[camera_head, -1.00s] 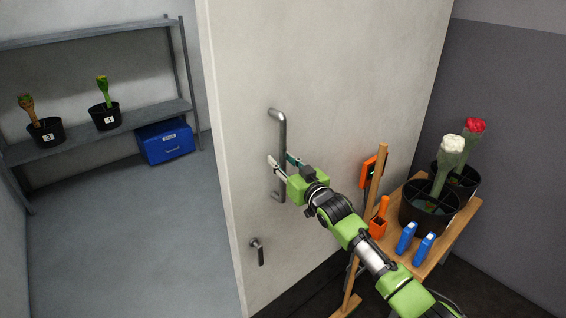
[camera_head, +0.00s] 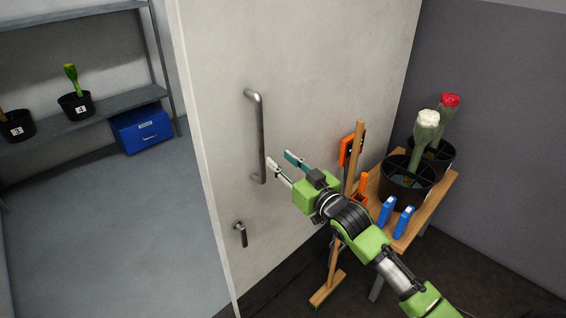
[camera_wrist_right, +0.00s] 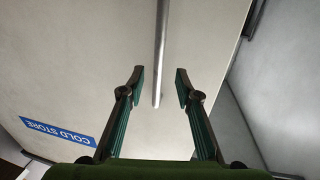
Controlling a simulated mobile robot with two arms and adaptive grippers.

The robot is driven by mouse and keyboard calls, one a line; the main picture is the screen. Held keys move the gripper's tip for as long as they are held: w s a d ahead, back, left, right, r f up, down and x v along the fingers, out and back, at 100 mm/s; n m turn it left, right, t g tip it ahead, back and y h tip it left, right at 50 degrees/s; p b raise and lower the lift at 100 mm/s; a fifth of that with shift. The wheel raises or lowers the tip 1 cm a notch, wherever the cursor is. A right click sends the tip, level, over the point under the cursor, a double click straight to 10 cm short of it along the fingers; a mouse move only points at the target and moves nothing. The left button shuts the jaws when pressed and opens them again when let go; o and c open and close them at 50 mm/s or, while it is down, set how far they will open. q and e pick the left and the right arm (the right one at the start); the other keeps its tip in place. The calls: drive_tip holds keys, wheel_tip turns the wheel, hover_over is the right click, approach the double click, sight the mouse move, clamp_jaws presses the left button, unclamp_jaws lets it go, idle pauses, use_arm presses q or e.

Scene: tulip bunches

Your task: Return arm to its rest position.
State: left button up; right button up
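My right gripper (camera_head: 281,165) is open and empty in the head view, just right of the lower end of the door's long grey pull handle (camera_head: 257,130). In the right wrist view the two fingers of my right gripper (camera_wrist_right: 160,88) stand apart, and the handle (camera_wrist_right: 162,45) shows between and beyond them. They do not grip it. The white door (camera_head: 300,80) stands open. My left gripper is not in view.
A broom (camera_head: 335,262) stands by the door. Behind the door, a shelf (camera_head: 100,108) holds numbered pots above a blue box (camera_head: 141,130). A lower lever handle (camera_head: 240,232) sticks out.

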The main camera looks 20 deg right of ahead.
idle(0.4)
wheel_tip(320, 180, down, 20)
drive_tip(key=s+d+m+g+h, duration=0.1)
drive_tip(key=s+d+g+h, duration=0.1)
drive_tip(key=d+g, duration=0.1)
drive_tip(key=s+f+g, duration=0.2)
drive_tip(key=s+f, duration=0.2)
drive_tip(key=f, duration=0.3)
drive_tip(key=s+f+g+b, duration=0.1)
drive_tip(key=s+f, duration=0.3)
drive_tip(key=f, duration=0.4)
drive_tip(key=s+f+g, duration=0.2)
drive_tip(key=s+f, duration=0.2)
drive_tip(key=f, duration=0.3)
drive_tip(key=s+a+f+g, duration=0.2)
drive_tip(key=s+f, duration=0.6)
drive_tip(key=s, duration=0.6)
drive_tip(key=s+a+f+n+g+b, duration=0.1)
drive_tip(key=s+a+f+g, duration=0.2)
drive_tip(key=s+f, duration=0.6)
drive_tip(key=s+a+f+g, duration=0.3)
drive_tip(key=s+f, duration=0.6)
drive_tip(key=s, duration=1.1)
drive_tip(key=shift+s+n+g+h+b, duration=0.25)
drive_tip(key=shift+n+g+h+b, duration=0.05)
drive_tip(key=shift+g+h+b, duration=0.1)
drive_tip(key=shift+f, duration=0.1)
